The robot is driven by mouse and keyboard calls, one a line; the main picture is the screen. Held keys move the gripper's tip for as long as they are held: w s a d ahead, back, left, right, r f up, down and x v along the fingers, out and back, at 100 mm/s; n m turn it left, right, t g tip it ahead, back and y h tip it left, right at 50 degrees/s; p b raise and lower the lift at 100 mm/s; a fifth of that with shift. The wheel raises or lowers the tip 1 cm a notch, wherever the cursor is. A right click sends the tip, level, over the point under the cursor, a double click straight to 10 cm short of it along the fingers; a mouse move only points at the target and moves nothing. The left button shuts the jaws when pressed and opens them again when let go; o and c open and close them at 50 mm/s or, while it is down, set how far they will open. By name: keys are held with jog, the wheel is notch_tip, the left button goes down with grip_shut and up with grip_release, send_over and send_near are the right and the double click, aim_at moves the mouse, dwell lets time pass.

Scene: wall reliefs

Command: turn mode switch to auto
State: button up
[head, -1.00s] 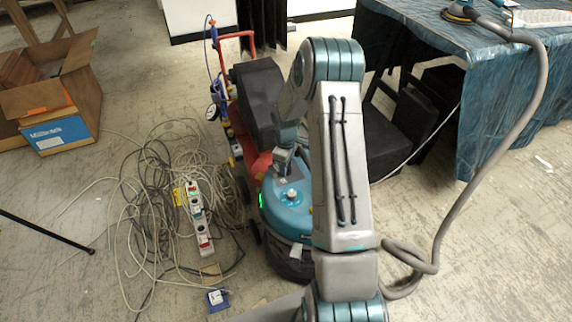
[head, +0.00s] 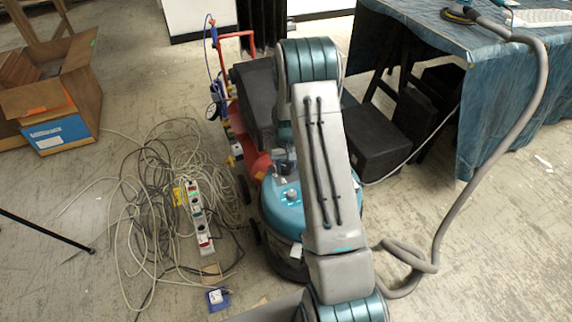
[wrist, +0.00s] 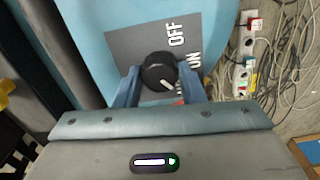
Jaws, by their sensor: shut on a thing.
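The mode switch is a round black knob (wrist: 159,70) on a dark grey plate (wrist: 128,45) in the wrist view. Its white pointer mark slants to the lower right. The plate reads OFF above and ON below; some red lettering near the right finger is mostly covered and unreadable. My gripper (wrist: 160,86) is shut on the knob, with one blue finger on each side. The plate is on a light blue housing (wrist: 222,18). In the head view the rounded blue machine (head: 272,208) is partly behind my arm, and the grip is not clearly visible.
A tangle of cables (head: 150,215) and a power strip (head: 199,218) lie left of the machine. A red-framed cart with a black box (head: 253,90) stands behind. A grey hose (head: 500,165) hangs from the covered table (head: 480,80) at right. Open floor lies at front right.

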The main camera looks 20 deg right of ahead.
aim_at(286, 166)
jog(key=shift+m, duration=0.9)
jog(key=o, duration=1)
notch_tip(286, 166, up, 14)
jog(key=p, duration=0.2)
jog(key=shift+p, duration=0.3)
